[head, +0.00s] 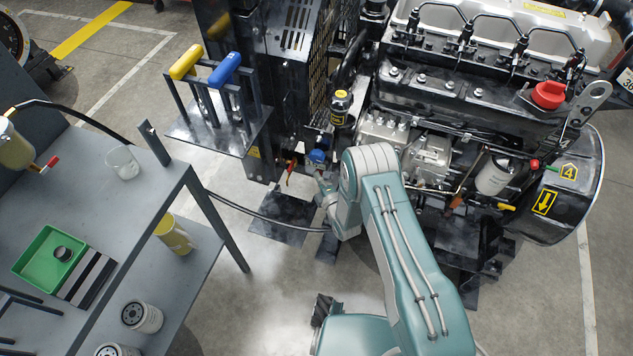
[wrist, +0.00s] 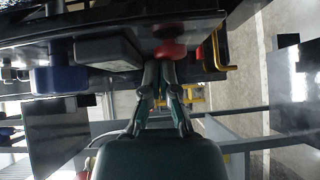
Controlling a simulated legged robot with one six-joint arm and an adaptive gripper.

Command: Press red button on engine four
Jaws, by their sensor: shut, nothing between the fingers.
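Engine four (head: 450,100) stands at the upper right in the head view, with a yellow "4" label (head: 569,172) on its round end. My gripper (wrist: 160,68) is shut and empty in the wrist view. Its fingertips are close below a round red part (wrist: 170,50), which looks like the red button, on the dark underside of the engine. I cannot tell if they touch. In the head view my gripper (head: 323,182) is partly hidden by my arm, near a blue part (head: 318,156), and the red button cannot be made out there.
A grey bench (head: 150,190) with a green tray (head: 48,258) stands at the left. A rack with yellow (head: 186,62) and blue (head: 225,68) handles is left of the engine. A red cap (head: 549,95) is on the engine top. Open floor lies between the bench and my arm.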

